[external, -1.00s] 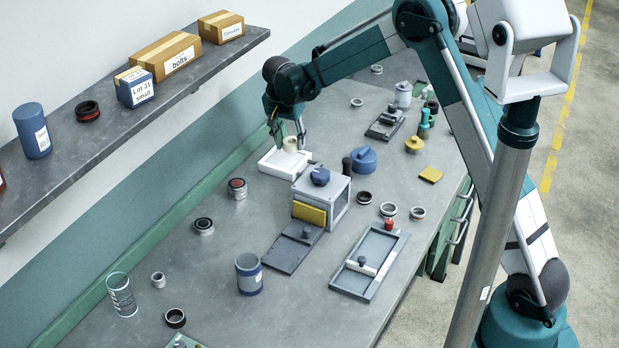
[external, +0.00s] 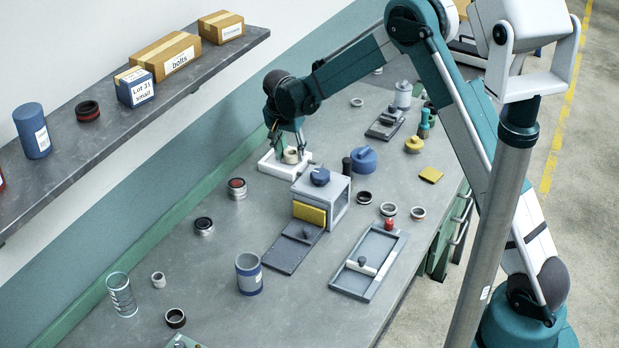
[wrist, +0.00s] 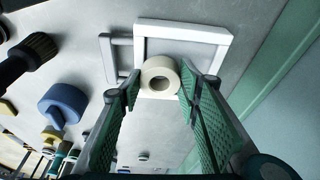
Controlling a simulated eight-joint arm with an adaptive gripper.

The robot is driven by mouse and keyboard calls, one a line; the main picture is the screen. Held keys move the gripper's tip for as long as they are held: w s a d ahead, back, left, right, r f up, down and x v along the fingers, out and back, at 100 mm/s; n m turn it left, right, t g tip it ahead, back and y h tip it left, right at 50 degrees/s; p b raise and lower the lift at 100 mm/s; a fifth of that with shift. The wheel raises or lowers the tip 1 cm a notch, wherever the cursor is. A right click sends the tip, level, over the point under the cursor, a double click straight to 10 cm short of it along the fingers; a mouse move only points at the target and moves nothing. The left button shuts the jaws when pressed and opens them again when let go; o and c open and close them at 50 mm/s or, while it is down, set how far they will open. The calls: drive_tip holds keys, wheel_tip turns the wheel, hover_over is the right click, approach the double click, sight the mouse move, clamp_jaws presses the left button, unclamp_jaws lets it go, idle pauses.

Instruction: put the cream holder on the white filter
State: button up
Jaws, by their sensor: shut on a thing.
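The cream holder (wrist: 160,78), a thick round ring with a central hole, sits between the fingertips of my gripper (wrist: 160,88) in the wrist view. My gripper is shut on it. In the external view the holder (external: 291,156) shows low over the white filter (external: 267,165). The filter is a flat, white, square frame on the bench. In the wrist view the filter (wrist: 185,26) lies behind the holder, which overlaps its inner area and covers part of it. I cannot tell whether the holder touches the filter.
A grey box with a blue knob (external: 320,177) stands close to the filter on its near right side. A blue round lidded pot (external: 363,159) is further right. The green strip and wall run behind the filter.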

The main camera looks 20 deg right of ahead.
drive_tip(key=shift+f, duration=0.2)
drive_tip(key=o, duration=0.9)
drive_tip(key=shift+r, duration=0.15)
drive_tip(key=v, duration=1.2)
idle(0.5)
